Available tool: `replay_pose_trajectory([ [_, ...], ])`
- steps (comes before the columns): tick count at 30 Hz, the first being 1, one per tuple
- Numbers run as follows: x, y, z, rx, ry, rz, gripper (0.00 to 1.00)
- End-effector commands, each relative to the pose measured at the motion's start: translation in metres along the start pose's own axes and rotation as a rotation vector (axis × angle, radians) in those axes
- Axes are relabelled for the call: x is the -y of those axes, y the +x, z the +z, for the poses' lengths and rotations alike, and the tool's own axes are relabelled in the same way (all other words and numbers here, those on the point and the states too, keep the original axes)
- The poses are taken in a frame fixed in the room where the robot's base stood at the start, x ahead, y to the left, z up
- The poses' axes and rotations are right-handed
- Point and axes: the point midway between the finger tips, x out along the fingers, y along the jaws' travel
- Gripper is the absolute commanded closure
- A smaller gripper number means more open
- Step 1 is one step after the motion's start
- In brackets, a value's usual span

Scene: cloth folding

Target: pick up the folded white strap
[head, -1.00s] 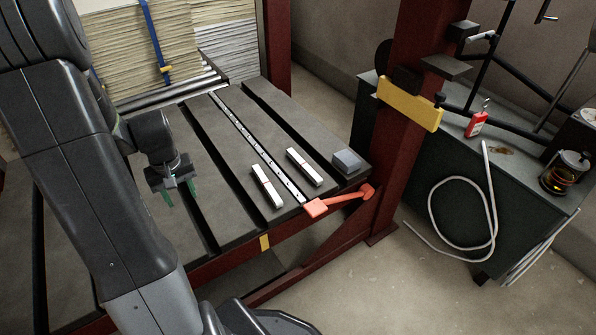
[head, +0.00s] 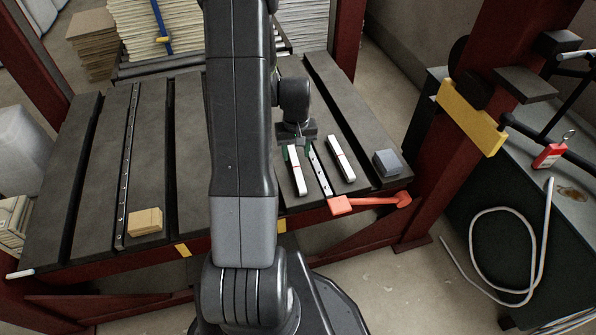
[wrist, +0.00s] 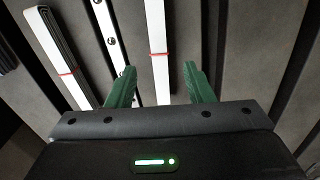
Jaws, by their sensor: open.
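The folded white strap (head: 298,180) lies on the dark slatted bench, left of a perforated metal rail. In the wrist view the white strap (wrist: 155,30) has a thin red band and runs between my fingers; its near end meets the gripper body's edge. My gripper (head: 299,154) is open over the strap's far part, with green fingers (wrist: 156,74) spread on either side of it. I cannot tell the height of the fingertips above the bench. A second strap (head: 341,158), with a white top, lies across the rail; in the wrist view its dark side (wrist: 62,38) shows.
The perforated rail (wrist: 107,28) runs close beside the white strap. A grey block (head: 386,163) sits at the bench's right corner, and an orange-red tool (head: 370,202) lies along the front edge. A tan block (head: 146,222) stands at the left.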

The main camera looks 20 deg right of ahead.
Motion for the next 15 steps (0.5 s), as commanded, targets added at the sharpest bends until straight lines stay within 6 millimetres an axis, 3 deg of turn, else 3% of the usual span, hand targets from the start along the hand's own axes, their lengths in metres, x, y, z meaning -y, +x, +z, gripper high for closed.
replay_pose_trajectory([
  [8,0.0,0.02,0.0,0.0,0.0,0.0,0.53],
  [15,-0.001,0.056,0.0,0.003,0.0,-0.001,0.53],
])
